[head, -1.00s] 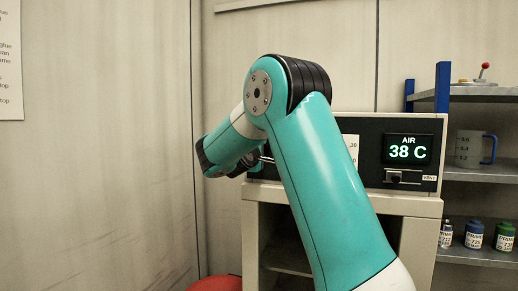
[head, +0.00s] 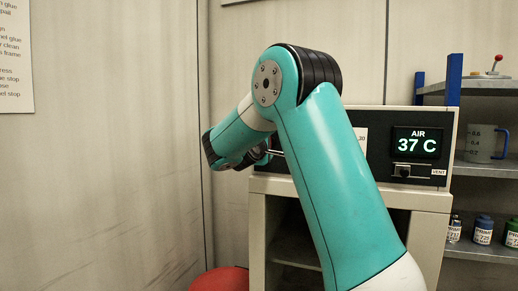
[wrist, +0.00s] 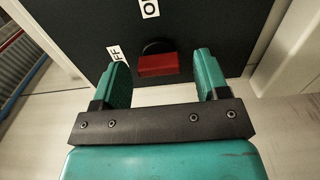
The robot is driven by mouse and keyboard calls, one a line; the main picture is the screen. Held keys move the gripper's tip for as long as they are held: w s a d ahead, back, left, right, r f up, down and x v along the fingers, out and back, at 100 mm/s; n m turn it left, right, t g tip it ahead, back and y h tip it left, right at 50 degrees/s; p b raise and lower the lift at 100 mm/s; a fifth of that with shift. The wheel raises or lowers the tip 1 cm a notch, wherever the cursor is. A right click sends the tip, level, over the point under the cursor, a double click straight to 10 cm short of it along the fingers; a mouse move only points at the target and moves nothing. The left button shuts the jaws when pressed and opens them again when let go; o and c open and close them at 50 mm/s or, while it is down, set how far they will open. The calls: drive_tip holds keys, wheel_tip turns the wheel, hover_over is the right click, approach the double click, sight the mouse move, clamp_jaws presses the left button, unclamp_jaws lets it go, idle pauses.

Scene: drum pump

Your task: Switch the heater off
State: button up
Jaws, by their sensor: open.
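The heater's dark panel (head: 378,124) stands behind my arm in the head view, with a lit display (head: 417,144) reading AIR 37 C. In the wrist view a red switch handle (wrist: 158,65) sits on a dark round base on the panel. A white label ending in "FF" (wrist: 118,52) is to its left, and a partly cut-off label starting with "O" (wrist: 149,7) is above it. My gripper (wrist: 161,72) is open, with one finger on each side of the red handle and gaps on both sides. In the head view my arm hides the switch.
A vent slider (head: 414,171) is below the display. A shelf unit (head: 486,170) at the right holds a measuring jug (head: 482,143) and several small bottles. A red round object (head: 220,279) is low beside the cabinet.

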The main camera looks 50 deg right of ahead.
drive_tip(key=b+v, duration=0.8)
drive_tip(key=v, duration=0.9)
drive_tip(key=a+f+n+y, duration=0.1)
drive_tip(key=a+f+y, duration=1.15)
drive_tip(key=f, duration=0.45)
drive_tip(key=s+a+f+g+y, duration=0.3)
drive_tip(key=s+a+f+y, duration=0.1)
drive_tip(key=s+a, duration=0.5)
drive_tip(key=s+a+f+n+g+y, duration=0.1)
drive_tip(key=s+a+f+g+y, duration=0.2)
drive_tip(key=s+a, duration=0.5)
drive_tip(key=s+g+y, duration=0.1)
drive_tip(key=s, duration=0.3)
drive_tip(key=shift+a+f, duration=0.35)
drive_tip(key=shift+f, duration=0.05)
